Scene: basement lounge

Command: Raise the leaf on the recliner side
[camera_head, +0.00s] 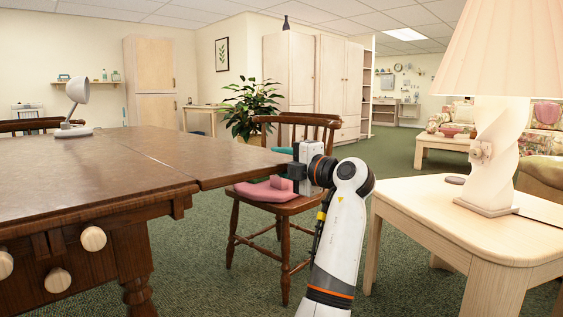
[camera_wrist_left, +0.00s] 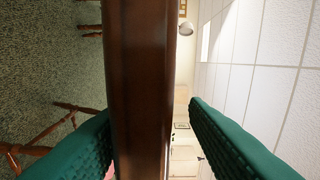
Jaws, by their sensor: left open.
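The brown wooden table (camera_head: 90,160) stands at the left in the head view. Its leaf (camera_head: 205,157) extends to the right and looks about level with the top. My left gripper (camera_head: 290,166) is at the leaf's outer edge, with its arm coming up from below. In the left wrist view, the leaf's edge (camera_wrist_left: 140,60) runs between the green finger pads of my open gripper (camera_wrist_left: 149,108). The pad on the floor side is close to the leaf; whether it touches is unclear. The pad on the ceiling side is apart from it. My right gripper is not in view.
A wooden chair (camera_head: 290,207) with a pink item (camera_head: 262,190) on its seat stands behind my left arm. A pale side table (camera_head: 420,197) with a lamp (camera_head: 495,150) is at the right. A small lamp (camera_head: 77,95) stands on the table. Green carpet lies between.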

